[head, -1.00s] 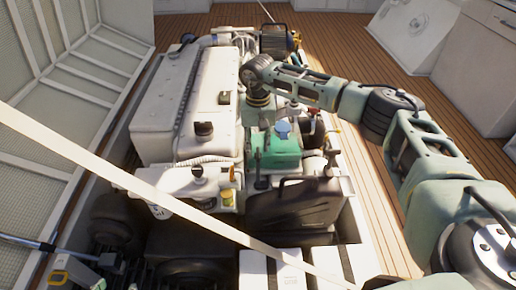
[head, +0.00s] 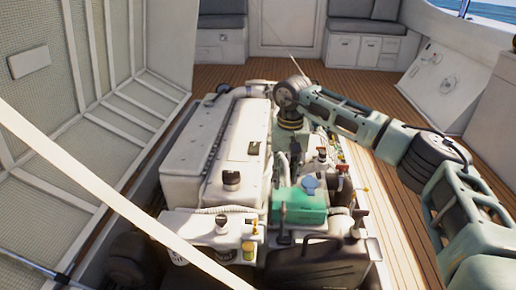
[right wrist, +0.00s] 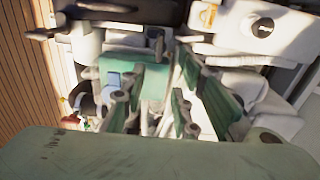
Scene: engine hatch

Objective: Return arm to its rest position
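My right arm (head: 405,155) reaches in from the right over the engine (head: 215,160). My right gripper (head: 288,165) points down from the wrist, above the engine beside the green box (head: 302,205) with its blue cap (head: 310,184). In the right wrist view the gripper's green-padded fingers (right wrist: 185,85) stand apart with nothing held between them. The green box (right wrist: 125,70) and blue cap (right wrist: 113,80) show beyond them. I cannot tell whether the fingers touch any engine part. My left gripper is in neither view.
The raised hatch panel (head: 95,110) stands along the left. A pale diagonal strap (head: 105,190) crosses the front left. Wooden deck (head: 390,205) lies clear to the engine's right and behind it. White lockers (head: 365,48) with grey cushions stand at the back.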

